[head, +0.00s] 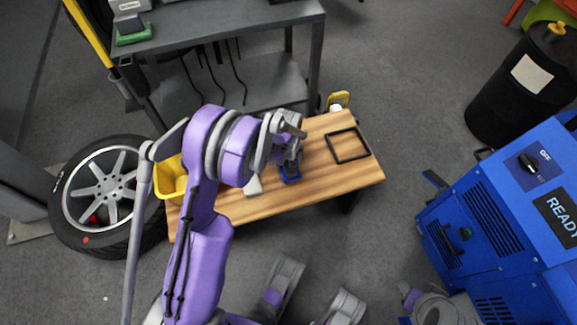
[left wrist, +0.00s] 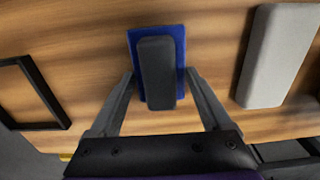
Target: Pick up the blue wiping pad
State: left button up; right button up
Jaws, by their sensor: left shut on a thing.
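The blue wiping pad (left wrist: 132,48) has a blue base with a dark grey block as its grip. It is over the wooden table. In the left wrist view my left gripper (left wrist: 160,75) has one finger on each side of the pad and is shut on it. In the head view my left gripper (head: 292,167) hides most of the pad; a bit of its blue (head: 291,180) shows below the fingers. I cannot tell whether the pad touches the table.
On the wooden table (head: 240,208) a light grey block (left wrist: 270,55) lies on one side of the pad and a black square frame (head: 348,145) on the other. A yellow bin (head: 161,188) stands at the table's left, near a wheel (head: 103,190). A blue machine (head: 500,225) stands right.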

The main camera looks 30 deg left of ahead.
pick_arm(q)
notch_tip(320, 180, up, 10)
jog(key=p, duration=0.3)
